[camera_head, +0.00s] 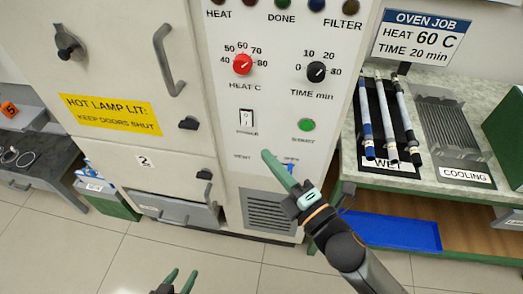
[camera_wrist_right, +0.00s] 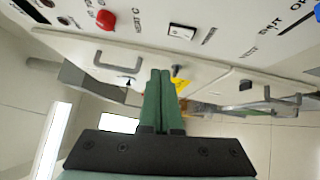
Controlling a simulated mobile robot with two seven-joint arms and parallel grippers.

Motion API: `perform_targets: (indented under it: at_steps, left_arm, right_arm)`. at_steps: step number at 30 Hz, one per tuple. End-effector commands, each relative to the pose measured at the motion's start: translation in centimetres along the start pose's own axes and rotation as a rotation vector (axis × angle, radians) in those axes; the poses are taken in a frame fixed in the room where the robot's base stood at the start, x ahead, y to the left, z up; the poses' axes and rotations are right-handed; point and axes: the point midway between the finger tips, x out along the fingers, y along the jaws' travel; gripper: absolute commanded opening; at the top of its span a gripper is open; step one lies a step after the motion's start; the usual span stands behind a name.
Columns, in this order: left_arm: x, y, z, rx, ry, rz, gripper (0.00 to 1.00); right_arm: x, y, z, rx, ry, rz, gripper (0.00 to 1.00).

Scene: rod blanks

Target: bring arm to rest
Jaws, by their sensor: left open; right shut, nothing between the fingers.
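My right gripper (camera_head: 273,165) is in front of the oven's control panel (camera_head: 275,105), below the white rocker switch (camera_head: 247,118) and near the vent marking. Its green fingers are together with nothing between them, and they also show shut in the right wrist view (camera_wrist_right: 159,100). I cannot tell whether the fingertips touch the panel. My left gripper (camera_head: 180,276) is at the bottom edge of the head view, low over the floor. Its two green fingers are apart and empty; most of that arm is out of view.
A green-topped bench (camera_head: 430,185) at right holds several rods on the WET rack (camera_head: 390,172) and a COOLING rack (camera_head: 452,125). A blue tray (camera_head: 395,232) lies on its lower shelf. Oven door handles (camera_head: 168,60) protrude. A dark table (camera_head: 40,150) stands left. Floor in front is clear.

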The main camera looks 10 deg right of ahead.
Motion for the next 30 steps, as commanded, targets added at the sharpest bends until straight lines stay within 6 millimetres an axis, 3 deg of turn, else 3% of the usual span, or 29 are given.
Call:
perform_targets:
  at_steps: [21, 23, 25, 30]
  left_arm:
    - [0.0, 0.0, 0.0, 0.0, 0.001, 0.0, 0.5]
    - [-0.1, 0.0, -0.1, 0.0, 0.001, 0.0, 0.5]
    - [-0.2, 0.0, -0.2, 0.0, 0.001, 0.0, 0.5]
    - [-0.5, 0.1, -0.5, 0.0, 0.001, 0.0, 0.5]
  right_arm:
    - [-0.6, -0.5, 0.2, 0.038, -0.01, -0.018, 0.0]
    - [-1.0, -2.0, 0.6, 0.128, -0.035, -0.058, 0.0]
    - [-2.1, -4.9, 1.4, 0.314, -0.092, -0.136, 0.0]
    - [-7.7, -14.6, 2.4, 0.933, -0.353, -0.352, 0.0]
